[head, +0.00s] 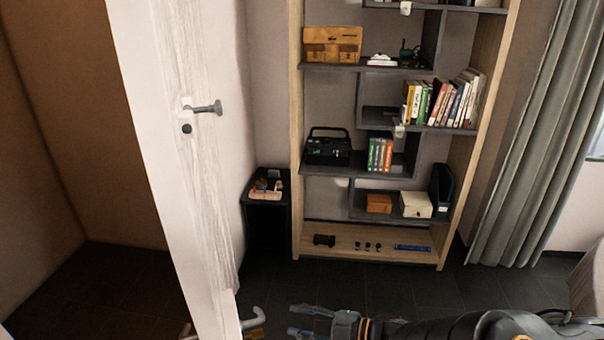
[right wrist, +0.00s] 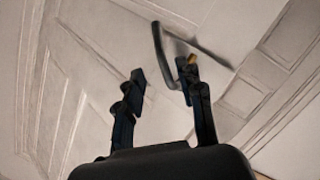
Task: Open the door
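A white door (head: 170,190) stands steeply angled at the left of the head view, with a pale grained face to its right. A dark lever handle (head: 205,108) with a round lock below it shows high up there. A light curved handle (head: 253,318) shows at the bottom, beside the white edge. My right gripper (head: 297,321) is just right of this lower handle. In the right wrist view the right gripper (right wrist: 162,76) is open, and a grey lever handle (right wrist: 161,52) lies between its fingertips in the picture, before a panelled surface. Contact cannot be told. My left gripper is out of view.
A tall shelf unit (head: 296,150) with books and boxes stands against the back wall. A small black side table (head: 266,225) stands between it and the door. A grey curtain (head: 545,140) hangs at the right. Dark floor (head: 290,285) is clear in front of the shelf.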

